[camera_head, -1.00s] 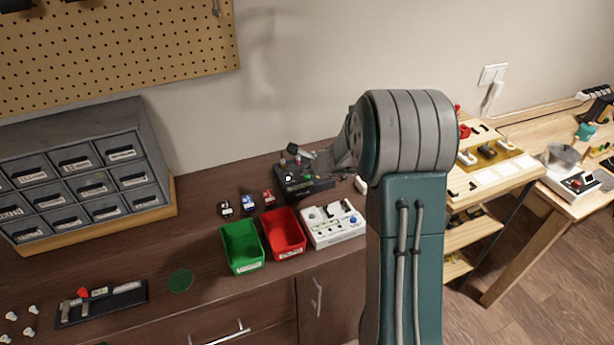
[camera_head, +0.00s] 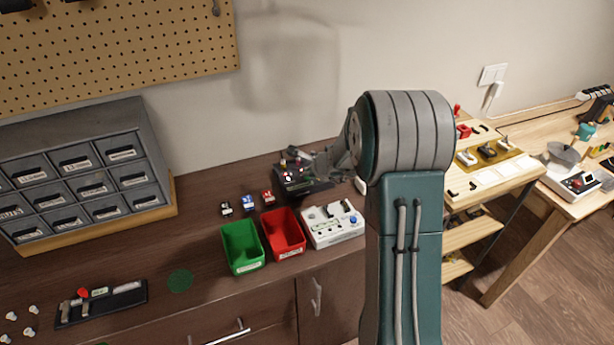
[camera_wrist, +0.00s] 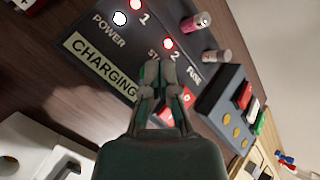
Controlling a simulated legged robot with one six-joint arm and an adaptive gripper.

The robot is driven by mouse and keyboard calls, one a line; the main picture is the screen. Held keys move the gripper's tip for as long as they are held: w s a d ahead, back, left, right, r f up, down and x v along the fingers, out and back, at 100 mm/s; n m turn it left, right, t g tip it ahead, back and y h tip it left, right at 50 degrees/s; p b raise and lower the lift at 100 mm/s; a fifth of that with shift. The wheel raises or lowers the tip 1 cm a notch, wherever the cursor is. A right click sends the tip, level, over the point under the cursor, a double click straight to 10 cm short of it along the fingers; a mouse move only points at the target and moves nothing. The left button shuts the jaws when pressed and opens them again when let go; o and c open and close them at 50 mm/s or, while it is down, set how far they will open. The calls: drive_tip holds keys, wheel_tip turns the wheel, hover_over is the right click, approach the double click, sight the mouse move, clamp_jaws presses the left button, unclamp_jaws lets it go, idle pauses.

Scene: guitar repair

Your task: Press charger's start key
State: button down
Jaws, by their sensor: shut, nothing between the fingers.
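The charger (camera_wrist: 100,60) is a dark panel labelled POWER, FUSE and CHARGING, with a lit white power light (camera_wrist: 119,18) and glowing red lights by the numbers 1 (camera_wrist: 135,4) and 2 (camera_wrist: 168,43). It also shows in the head view (camera_head: 298,188). My gripper (camera_wrist: 157,72) is shut and empty, with its fingertips over the panel just below light 2. I cannot tell whether the tips touch the panel.
Two cylindrical parts (camera_wrist: 196,22) stand up from the charger. A grey box with coloured buttons (camera_wrist: 232,108) lies beside it. Green (camera_head: 243,250) and red (camera_head: 283,234) bins and a white device (camera_head: 334,224) stand in front.

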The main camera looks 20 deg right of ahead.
idle(0.3)
drive_tip(key=shift+r, duration=0.8)
drive_tip(key=shift+r, duration=2.5)
